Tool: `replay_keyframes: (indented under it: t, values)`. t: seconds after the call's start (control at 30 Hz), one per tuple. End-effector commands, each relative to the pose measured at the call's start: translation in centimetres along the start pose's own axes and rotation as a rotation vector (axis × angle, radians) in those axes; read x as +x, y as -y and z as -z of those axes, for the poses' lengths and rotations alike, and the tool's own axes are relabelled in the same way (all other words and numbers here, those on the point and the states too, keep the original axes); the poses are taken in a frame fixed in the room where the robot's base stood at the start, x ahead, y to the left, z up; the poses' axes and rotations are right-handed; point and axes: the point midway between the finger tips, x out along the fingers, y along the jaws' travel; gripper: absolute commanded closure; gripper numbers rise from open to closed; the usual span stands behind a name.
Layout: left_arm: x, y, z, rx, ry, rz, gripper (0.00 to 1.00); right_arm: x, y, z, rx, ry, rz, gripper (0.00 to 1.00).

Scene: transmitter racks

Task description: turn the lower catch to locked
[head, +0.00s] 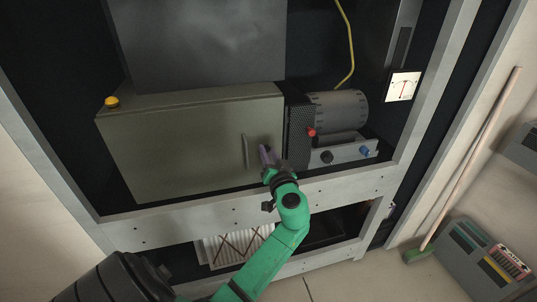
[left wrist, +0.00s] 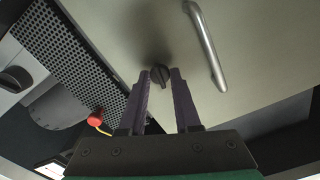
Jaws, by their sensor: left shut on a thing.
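The grey-green cabinet door (head: 190,150) is flat and looks closed, with a metal bar handle (head: 246,152) near its right edge. In the left wrist view the dark round catch (left wrist: 160,76) sits on the door beside the handle (left wrist: 206,45). My left gripper (head: 267,156) reaches the door just right of the handle. In the left wrist view its purple fingers (left wrist: 166,78) are shut on the catch, one on each side. The fingers hide the catch in the head view. I cannot tell which way the catch is set. My right gripper is not in view.
A perforated panel and motor unit (head: 338,110) with a red knob (head: 311,132) and blue knob (head: 365,152) stand close right of the door. The rack's pale crossbar (head: 180,222) runs below. A yellow button (head: 112,102) sits on the cabinet's top left.

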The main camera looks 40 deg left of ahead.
Motion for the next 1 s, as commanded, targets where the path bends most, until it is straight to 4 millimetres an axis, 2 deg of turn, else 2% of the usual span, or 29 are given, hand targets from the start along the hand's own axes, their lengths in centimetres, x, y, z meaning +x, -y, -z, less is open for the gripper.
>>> replay_keyframes:
  t: [0.47, 1.0]
  values:
    - [0.0, 0.0, -0.1, 0.431, 0.003, -0.001, 1.00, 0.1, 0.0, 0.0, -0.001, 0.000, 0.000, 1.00]
    - [0.0, 0.0, 0.1, 0.946, 0.002, -0.001, 1.00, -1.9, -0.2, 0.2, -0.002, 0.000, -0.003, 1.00]
